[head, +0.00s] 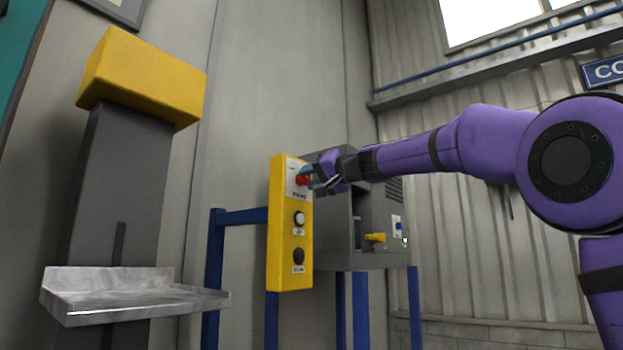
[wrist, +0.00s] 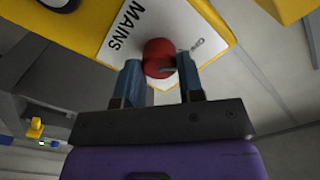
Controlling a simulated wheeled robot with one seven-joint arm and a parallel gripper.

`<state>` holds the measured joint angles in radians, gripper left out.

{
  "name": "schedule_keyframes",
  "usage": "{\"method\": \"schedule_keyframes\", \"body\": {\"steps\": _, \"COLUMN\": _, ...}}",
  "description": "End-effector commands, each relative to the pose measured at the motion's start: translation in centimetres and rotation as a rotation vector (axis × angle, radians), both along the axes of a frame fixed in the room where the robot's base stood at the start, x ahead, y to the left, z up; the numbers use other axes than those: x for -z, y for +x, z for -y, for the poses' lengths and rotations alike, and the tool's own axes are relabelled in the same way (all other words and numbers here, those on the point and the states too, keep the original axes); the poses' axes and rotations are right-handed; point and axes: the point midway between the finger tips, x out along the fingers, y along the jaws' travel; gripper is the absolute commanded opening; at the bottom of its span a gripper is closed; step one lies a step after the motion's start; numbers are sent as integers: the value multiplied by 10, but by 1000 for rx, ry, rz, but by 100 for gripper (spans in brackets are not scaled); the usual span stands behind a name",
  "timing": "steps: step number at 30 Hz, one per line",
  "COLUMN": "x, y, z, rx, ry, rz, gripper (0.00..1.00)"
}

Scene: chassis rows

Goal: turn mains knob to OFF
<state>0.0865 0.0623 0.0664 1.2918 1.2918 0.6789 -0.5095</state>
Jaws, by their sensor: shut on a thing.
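The red mains knob (head: 302,180) sits at the top of a yellow control panel (head: 290,271). In the wrist view the knob (wrist: 158,57) is on a white plate marked MAINS (wrist: 122,35), with a second label partly hidden behind it. My gripper (head: 310,176) is at the knob from the right in the head view. In the wrist view its two blue-grey fingers (wrist: 160,78) stand on either side of the knob and are shut on it. The knob's pointer and exact setting are hard to make out.
Below the knob are a white button (head: 299,219) and a dark button (head: 298,256). A grey cabinet (head: 345,258) with a yellow handle (head: 376,238) stands behind on blue legs. A yellow-topped grey column with a metal shelf (head: 120,310) stands at left.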

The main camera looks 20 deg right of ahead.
Motion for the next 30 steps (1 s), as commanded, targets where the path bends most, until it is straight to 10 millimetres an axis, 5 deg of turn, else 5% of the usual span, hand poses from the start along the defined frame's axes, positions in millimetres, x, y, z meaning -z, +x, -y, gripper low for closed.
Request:
{"method": "schedule_keyframes", "body": {"steps": 20, "x": 3, "y": 1, "z": 0, "rx": -2, "ry": -47, "rz": 27, "gripper": 12}}
{"method": "schedule_keyframes", "body": {"steps": 21, "x": 3, "y": 1, "z": 0, "rx": -2, "ry": -47, "rz": 27, "gripper": 44}}
{"method": "schedule_keyframes", "body": {"steps": 23, "x": 3, "y": 1, "z": 0, "rx": -2, "ry": -47, "rz": 28, "gripper": 58}}
{"method": "schedule_keyframes", "body": {"steps": 30, "x": 1, "y": 0, "z": 0, "rx": -1, "ry": -45, "rz": 29, "gripper": 61}}
